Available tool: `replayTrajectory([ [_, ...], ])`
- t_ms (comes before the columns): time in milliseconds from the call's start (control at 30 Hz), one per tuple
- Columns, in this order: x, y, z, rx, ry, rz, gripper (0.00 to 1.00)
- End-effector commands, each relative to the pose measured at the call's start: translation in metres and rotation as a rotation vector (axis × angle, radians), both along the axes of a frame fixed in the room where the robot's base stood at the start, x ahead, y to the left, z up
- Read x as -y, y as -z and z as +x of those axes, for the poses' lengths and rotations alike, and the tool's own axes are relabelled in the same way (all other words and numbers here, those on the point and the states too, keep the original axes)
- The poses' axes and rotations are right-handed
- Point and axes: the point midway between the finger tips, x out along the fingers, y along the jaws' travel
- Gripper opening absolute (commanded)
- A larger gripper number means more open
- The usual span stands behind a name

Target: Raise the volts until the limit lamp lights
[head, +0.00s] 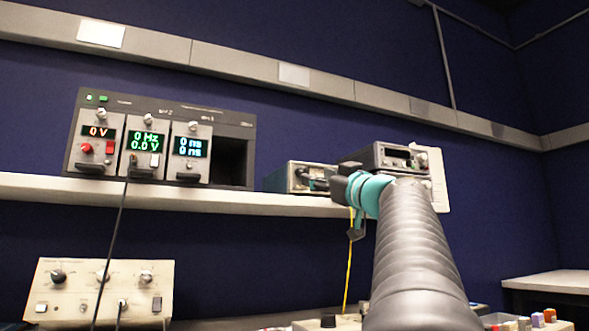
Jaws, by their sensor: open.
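A rack unit (231,118) on the shelf holds three modules side by side. The left module (88,147) shows an orange "0 V", with a knob (101,114) above and a red button (87,149) below. The middle module (142,171) shows green "0 Hz" and "0.0 V", with a knob (148,119) above. The right module (190,166) shows "0 ns" twice. I cannot tell which lamp is the limit lamp. My gripper (342,189) is to the right of the rack, near the shelf edge, apart from the modules. It is open; its fingers are small and partly hidden by my wrist.
Two instruments stand on the shelf (235,203) by my wrist: a small box (290,178) and a grey unit (378,155). A beige control panel (80,300) with knobs sits lower left. A dark cable (117,225) hangs before the shelf; a yellow lead (348,270) hangs below my wrist.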

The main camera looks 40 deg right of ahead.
Motion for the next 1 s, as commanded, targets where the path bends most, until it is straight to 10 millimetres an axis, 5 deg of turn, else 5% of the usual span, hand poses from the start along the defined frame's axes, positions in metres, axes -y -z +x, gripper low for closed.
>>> replayTrajectory([
  [300, 0.004, -0.019, 0.043, -0.001, 0.001, 0.001, 0.51],
  [767, 0.006, -0.021, 0.052, 0.000, 0.004, 0.001, 0.51],
  [967, 0.006, -0.021, 0.052, 0.000, 0.004, 0.001, 0.01],
  [1000, 0.006, -0.021, 0.052, 0.000, 0.004, 0.001, 0.00],
])
